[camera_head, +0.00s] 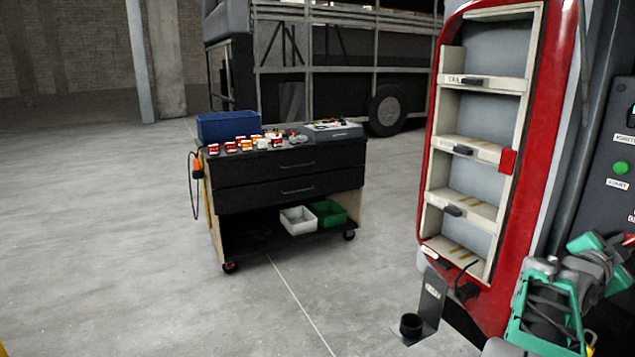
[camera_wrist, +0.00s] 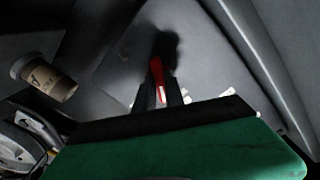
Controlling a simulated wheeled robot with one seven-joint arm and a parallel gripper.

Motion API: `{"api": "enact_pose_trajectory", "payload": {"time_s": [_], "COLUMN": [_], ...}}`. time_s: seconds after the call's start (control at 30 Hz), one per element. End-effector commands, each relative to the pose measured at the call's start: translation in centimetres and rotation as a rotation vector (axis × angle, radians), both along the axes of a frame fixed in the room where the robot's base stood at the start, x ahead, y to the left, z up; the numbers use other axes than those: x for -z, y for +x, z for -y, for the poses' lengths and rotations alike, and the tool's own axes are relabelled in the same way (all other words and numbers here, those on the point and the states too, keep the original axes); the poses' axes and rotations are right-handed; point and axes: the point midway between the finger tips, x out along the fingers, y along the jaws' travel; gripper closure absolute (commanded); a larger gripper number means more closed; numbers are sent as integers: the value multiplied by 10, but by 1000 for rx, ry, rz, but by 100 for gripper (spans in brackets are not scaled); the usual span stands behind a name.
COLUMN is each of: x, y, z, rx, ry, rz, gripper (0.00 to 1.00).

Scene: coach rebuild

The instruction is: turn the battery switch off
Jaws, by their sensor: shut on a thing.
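The battery switch's red handle (camera_wrist: 156,72) stands up from a dark round patch on a grey panel in the wrist view. My gripper (camera_wrist: 161,92) is shut on this red handle, with one dark finger on each side of it. The lower part of the handle shows between the fingers. In the head view my green and grey arm is at the lower right, and a bit of red (camera_head: 629,240) shows beside its end at the picture edge. The switch's markings cannot be read.
A paper cup (camera_wrist: 46,80) and part of a steering wheel (camera_wrist: 30,138) are at the left in the wrist view. A dash panel (camera_head: 612,150) with a green start button (camera_head: 621,168) stands above my arm. A tool cart (camera_head: 290,180) stands across open floor.

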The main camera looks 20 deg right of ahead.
Motion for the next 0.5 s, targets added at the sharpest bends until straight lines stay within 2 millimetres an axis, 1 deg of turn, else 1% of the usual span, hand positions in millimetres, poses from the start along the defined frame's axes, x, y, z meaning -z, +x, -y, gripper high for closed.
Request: {"api": "enact_pose_trajectory", "payload": {"time_s": [0.03, 0.5], "x": [4, 4], "y": [0, 0], "z": [0, 0], "rx": [0, 1], "ry": [2, 26], "rz": [15, 169], "gripper": [100, 100]}}
